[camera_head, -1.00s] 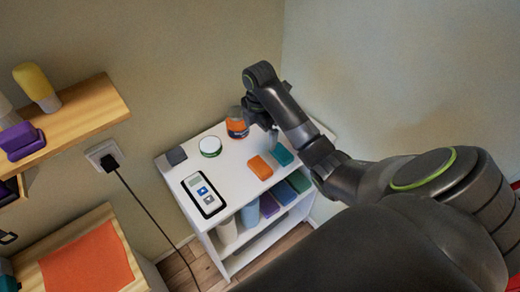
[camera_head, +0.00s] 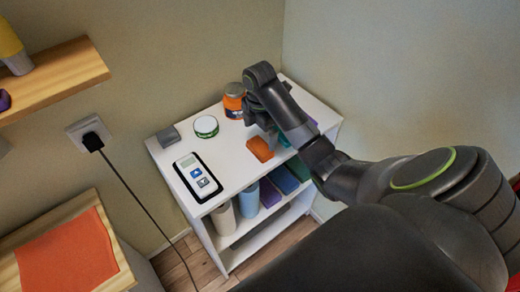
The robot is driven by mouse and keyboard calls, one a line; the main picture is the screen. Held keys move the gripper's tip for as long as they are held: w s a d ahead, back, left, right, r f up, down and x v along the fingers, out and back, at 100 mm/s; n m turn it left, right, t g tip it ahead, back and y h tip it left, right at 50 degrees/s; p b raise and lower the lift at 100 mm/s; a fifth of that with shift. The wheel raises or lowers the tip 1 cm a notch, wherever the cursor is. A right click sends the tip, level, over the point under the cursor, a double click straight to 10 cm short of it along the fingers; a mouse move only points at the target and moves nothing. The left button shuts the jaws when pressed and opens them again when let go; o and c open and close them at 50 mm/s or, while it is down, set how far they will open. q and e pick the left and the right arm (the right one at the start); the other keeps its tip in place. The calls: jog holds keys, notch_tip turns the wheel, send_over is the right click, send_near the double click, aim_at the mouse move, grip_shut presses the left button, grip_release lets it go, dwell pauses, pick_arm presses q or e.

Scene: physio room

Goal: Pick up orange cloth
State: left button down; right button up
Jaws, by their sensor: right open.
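A small folded orange cloth (camera_head: 260,150) lies on the white top of a shelf unit (camera_head: 232,166), near its front edge. A larger flat orange sheet (camera_head: 68,259) lies on a wooden surface at the lower left. My right gripper (camera_head: 269,131) points down over the shelf top, just behind and right of the small orange cloth. It is open, with nothing seen between its fingers; the dark wrist partly hides it. Whether it touches the cloth I cannot tell. My left gripper is out of view.
A teal folded cloth (camera_head: 284,140) lies right of the orange one, partly behind my arm. An orange jar (camera_head: 234,106), a round tin (camera_head: 206,127), a dark block (camera_head: 168,137) and a white device (camera_head: 196,177) share the top. Rolls and folded items fill the shelf below.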

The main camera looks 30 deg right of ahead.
aim_at(260, 146)
jog(key=shift+f+b, duration=0.4)
jog(key=shift+f, duration=0.2)
jog(key=shift+s+f+p, duration=0.1)
jog(key=shift+f+p, duration=0.25)
jog(key=shift+f, duration=1.7)
jog(key=c, duration=0.8)
notch_tip(260, 146, up, 5)
jog(key=shift+r, duration=0.15)
notch_tip(260, 146, up, 3)
jog(key=p, duration=0.3)
jog(key=shift+r+p, duration=0.15)
jog(key=shift+p, duration=0.2)
jog(key=shift+r+p, duration=0.7)
